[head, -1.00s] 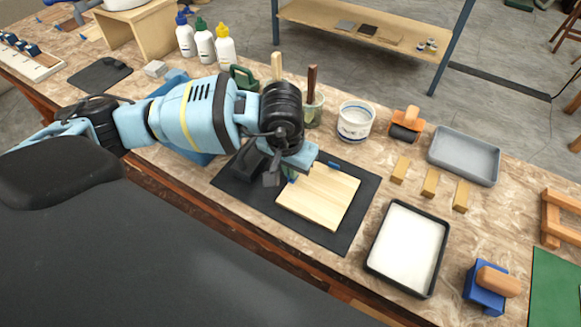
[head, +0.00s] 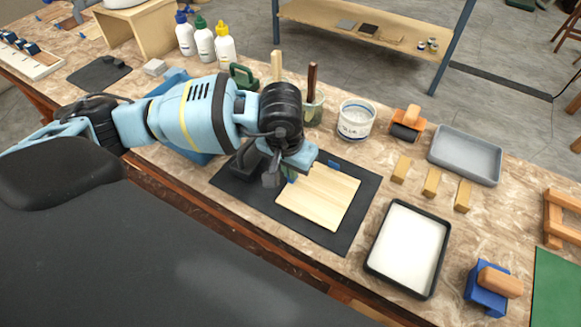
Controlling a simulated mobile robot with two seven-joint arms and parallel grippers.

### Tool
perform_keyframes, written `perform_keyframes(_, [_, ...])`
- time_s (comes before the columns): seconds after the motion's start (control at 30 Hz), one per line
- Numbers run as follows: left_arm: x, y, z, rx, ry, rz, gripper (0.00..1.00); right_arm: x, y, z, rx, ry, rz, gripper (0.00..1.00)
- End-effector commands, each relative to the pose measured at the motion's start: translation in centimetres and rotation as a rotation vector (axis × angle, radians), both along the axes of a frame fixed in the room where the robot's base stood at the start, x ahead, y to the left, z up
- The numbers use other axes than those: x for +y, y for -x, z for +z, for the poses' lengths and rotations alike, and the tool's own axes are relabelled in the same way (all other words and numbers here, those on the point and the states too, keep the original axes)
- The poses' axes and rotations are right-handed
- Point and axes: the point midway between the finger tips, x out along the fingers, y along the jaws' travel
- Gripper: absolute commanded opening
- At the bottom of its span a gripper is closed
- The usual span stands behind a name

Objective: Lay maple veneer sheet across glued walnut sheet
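A pale, light-grained sheet (head: 320,198), which looks like the maple veneer, lies flat on a black mat (head: 340,240). I cannot see a walnut sheet; whether one lies beneath the pale sheet is hidden. My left gripper (head: 283,177) points down at the pale sheet's upper left corner. Its wrist and body cover that corner, and I cannot tell if the fingers touch or grip the sheet. A small blue piece (head: 334,164) shows at the sheet's far edge. My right gripper is out of view.
A black tray with white contents (head: 408,248) stands right of the mat. Several wooden blocks (head: 431,182), a grey tray (head: 465,155), a roller (head: 406,125) and a white tub (head: 356,120) stand beyond. Glue bottles (head: 205,43) are at the back left.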

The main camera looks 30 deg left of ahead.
Motion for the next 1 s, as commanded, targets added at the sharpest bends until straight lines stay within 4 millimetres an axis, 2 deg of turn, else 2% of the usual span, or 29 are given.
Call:
perform_keyframes(0.23, [0.0, -0.02, 0.06, -0.001, 0.0, 0.0, 0.0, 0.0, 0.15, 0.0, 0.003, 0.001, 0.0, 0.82])
perform_keyframes(0.43, [0.0, -0.02, 0.05, -0.001, 0.0, 0.0, 0.27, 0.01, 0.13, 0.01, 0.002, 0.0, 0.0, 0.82])
perform_keyframes(0.63, [0.0, -0.01, 0.05, -0.001, 0.0, 0.0, 0.28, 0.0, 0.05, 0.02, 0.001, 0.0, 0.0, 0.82])
perform_keyframes(0.8, [0.0, -0.01, 0.04, -0.001, 0.0, 0.0, 0.49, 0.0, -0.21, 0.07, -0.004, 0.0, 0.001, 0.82])
perform_keyframes(1.0, [-0.01, -0.01, 0.04, -0.001, 0.0, 0.0, 0.49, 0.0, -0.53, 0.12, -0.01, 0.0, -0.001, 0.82])
